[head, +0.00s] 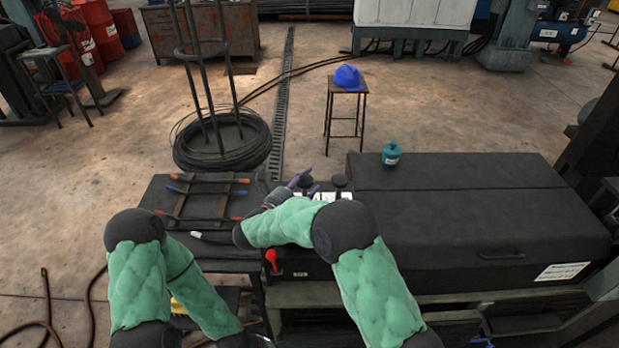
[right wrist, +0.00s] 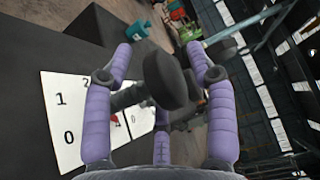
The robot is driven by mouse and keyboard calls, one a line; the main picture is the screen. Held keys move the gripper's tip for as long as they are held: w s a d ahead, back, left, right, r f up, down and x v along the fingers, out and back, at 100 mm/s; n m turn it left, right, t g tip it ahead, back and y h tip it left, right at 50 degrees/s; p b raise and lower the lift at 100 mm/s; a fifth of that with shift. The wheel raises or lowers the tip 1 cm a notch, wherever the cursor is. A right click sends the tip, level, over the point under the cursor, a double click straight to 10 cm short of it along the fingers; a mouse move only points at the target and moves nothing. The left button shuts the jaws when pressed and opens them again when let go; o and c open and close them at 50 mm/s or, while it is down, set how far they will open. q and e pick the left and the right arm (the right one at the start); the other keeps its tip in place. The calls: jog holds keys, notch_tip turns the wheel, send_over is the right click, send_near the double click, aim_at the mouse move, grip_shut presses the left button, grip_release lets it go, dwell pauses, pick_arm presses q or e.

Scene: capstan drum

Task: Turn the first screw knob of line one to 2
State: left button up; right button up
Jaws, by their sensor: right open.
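Two black screw knobs stand on the machine's left end in the head view, a left one (head: 306,181) and a right one (head: 339,181). My right gripper (head: 302,187) is at the left knob. In the right wrist view, this knob (right wrist: 168,80) on its stem stands between the open purple fingers of my right gripper (right wrist: 160,62); contact is not clear. Its white scale plate (right wrist: 62,125) shows 0, 1 and part of a 2. Where the knob points is unclear. My left arm (head: 185,295) hangs low at the left, its gripper out of view.
A dark machine cover (head: 460,200) fills the right, with a teal canister (head: 391,153) on it. Tools lie on a rack (head: 205,198) at the left. A wire coil (head: 222,145) stands behind.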

jog(key=shift+s, duration=0.1)
jog(key=shift+c, duration=0.6)
grip_shut()
jog(key=shift+f+n+t+y, duration=0.1)
jog(key=shift+n+t+y, duration=0.2)
